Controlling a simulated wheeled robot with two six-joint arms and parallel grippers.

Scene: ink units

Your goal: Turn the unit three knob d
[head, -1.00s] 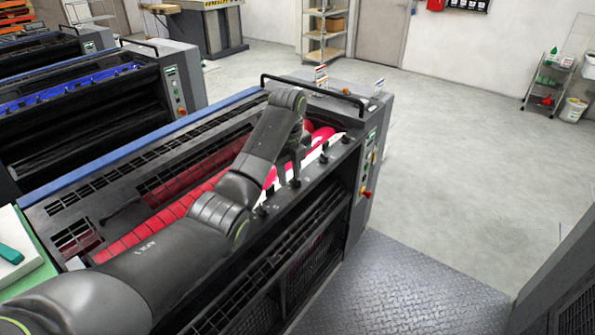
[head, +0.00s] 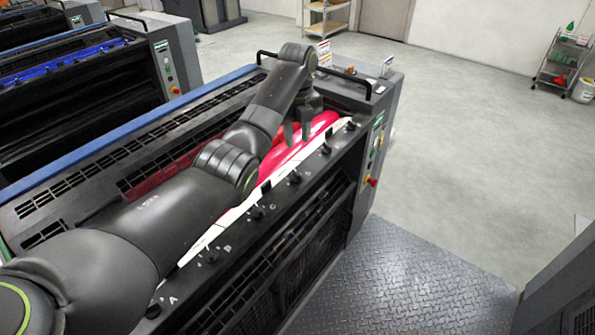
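The nearest ink unit (head: 330,187) holds red ink (head: 300,143) behind a white strip. A row of small dark knobs with letters runs along its front ledge. The knob by the letter D (head: 295,178) stands clear of any gripper; its pointing direction is too small to tell. My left gripper (head: 297,132) points down over the red ink, behind the white strip and up from knob D in the picture. Its two fingers are apart with nothing between them. My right gripper is not in view.
Knob C (head: 257,213) and knob B (head: 208,256) sit nearer on the ledge, with more knobs farther right. A black rail (head: 345,78) and a control panel (head: 375,145) are at the unit's right end. Treadplate floor (head: 400,275) lies in front. A blue-ink unit (head: 75,72) stands behind.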

